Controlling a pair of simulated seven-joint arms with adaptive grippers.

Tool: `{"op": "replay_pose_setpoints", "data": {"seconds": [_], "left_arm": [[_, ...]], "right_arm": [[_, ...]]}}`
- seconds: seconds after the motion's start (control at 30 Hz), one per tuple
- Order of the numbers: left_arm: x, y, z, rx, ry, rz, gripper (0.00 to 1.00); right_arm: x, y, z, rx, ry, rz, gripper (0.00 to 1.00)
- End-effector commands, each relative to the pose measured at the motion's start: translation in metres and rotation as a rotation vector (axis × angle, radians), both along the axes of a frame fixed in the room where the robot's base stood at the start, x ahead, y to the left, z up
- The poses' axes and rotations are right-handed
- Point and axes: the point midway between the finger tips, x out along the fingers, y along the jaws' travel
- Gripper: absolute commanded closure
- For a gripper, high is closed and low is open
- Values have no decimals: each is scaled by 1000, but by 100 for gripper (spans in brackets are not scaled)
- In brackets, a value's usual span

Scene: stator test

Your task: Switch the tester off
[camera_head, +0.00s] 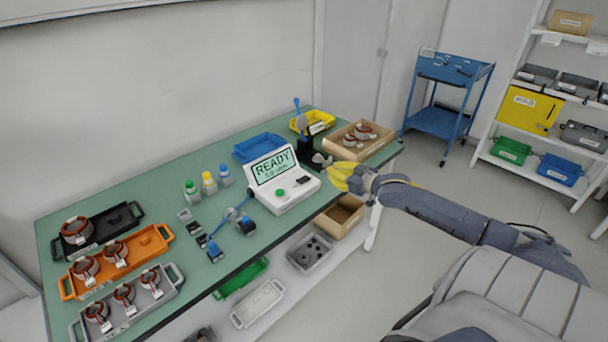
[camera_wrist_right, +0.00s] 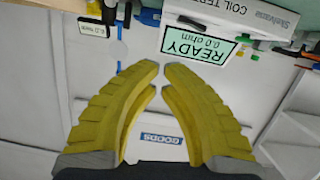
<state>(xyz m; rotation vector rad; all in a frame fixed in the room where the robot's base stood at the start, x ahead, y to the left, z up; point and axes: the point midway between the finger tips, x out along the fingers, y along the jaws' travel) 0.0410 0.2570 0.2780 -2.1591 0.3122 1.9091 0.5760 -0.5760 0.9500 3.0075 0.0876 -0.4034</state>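The tester (camera_head: 296,199) is a white box with a tilted screen (camera_head: 272,166) on the green-topped bench. The screen is lit pale green and reads "READY 0.0 ohm". A green round button (camera_head: 280,192) and a small dark part (camera_head: 303,181) sit on its front; I cannot tell whether that dark part is the switch. My right gripper (camera_head: 336,178) is just right of the tester, apart from it. In the right wrist view its yellow fingers (camera_wrist_right: 161,72) nearly meet at the tips with nothing between; the lit screen (camera_wrist_right: 196,45) shows upside down beyond. My left gripper is not seen.
Trays of wound stators fill the bench's left end. The floor at right is open.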

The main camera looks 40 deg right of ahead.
Motion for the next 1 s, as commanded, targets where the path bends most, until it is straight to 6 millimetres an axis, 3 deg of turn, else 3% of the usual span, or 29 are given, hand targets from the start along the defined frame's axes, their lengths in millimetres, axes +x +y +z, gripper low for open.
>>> {"op": "replay_pose_setpoints", "data": {"seconds": [0.03, 0.17, 0.77, 1.0], "left_arm": [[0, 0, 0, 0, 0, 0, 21], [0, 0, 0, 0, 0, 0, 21], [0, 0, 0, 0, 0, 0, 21], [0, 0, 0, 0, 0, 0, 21]], "right_arm": [[0, 14, 12, 39, -11, 19, 100], [-1, 40, 27, 150, -20, 42, 100], [-1, 40, 24, 221, -7, 21, 100], [9, 40, 22, 222, -9, 20, 100]]}}
